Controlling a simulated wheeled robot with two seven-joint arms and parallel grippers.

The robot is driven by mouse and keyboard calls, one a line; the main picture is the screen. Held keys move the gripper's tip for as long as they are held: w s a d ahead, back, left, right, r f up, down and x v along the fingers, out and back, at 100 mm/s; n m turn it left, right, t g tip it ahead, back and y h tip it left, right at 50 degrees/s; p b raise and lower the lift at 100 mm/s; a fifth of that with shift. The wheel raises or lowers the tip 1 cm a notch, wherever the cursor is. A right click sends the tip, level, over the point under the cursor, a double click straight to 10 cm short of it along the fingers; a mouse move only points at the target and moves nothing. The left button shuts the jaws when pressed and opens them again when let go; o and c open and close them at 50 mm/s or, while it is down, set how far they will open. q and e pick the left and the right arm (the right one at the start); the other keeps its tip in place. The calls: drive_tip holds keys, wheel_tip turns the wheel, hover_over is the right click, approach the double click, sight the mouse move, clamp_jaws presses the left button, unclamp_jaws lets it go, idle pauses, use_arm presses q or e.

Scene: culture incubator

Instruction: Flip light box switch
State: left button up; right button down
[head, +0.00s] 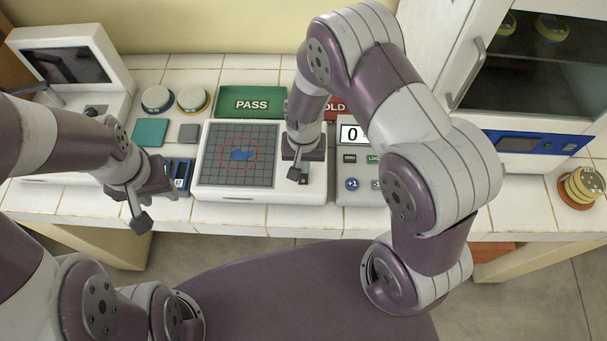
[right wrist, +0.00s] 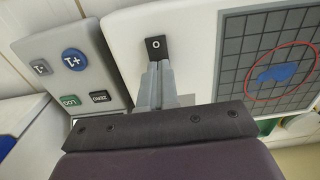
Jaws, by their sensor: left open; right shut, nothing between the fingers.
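The light box (head: 212,190) is a white box with a dark grid panel showing a blue patch inside a red ring. It stands on the tiled bench, and its grid also shows in the right wrist view (right wrist: 230,60). Its switch (right wrist: 156,46) is a small black rocker marked O on the white casing. My right gripper (right wrist: 156,68) is shut and empty, its fingertips right at the lower edge of the switch; contact cannot be told. In the head view my right gripper (head: 301,180) covers most of the switch. My left gripper (head: 152,205) is open and empty at the bench's front edge.
A counter with +1 and other buttons (head: 352,184) stands right of the light box. Behind are a green PASS plate (head: 250,102) and a red plate (head: 336,107). Lidded dishes (head: 157,99) and a white device with a screen (head: 68,65) are left; a cabinet (head: 480,60) is right.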

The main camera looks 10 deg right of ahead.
drive_tip(key=shift+f+b, duration=0.35)
drive_tip(key=shift+f, duration=0.2)
drive_tip(key=shift+r, duration=0.1)
wheel_tip(320, 180, up, 7)
drive_tip(key=p, duration=0.6)
idle(0.4)
drive_tip(key=s+d+r+n+t+b, duration=0.1)
drive_tip(key=s+d+r+n+b, duration=0.2)
drive_tip(key=s+d+r+b, duration=0.4)
drive_tip(key=shift+s+d+r+b, duration=0.15)
drive_tip(key=shift+s+r+b, duration=0.3)
drive_tip(key=shift+s+r, duration=0.3)
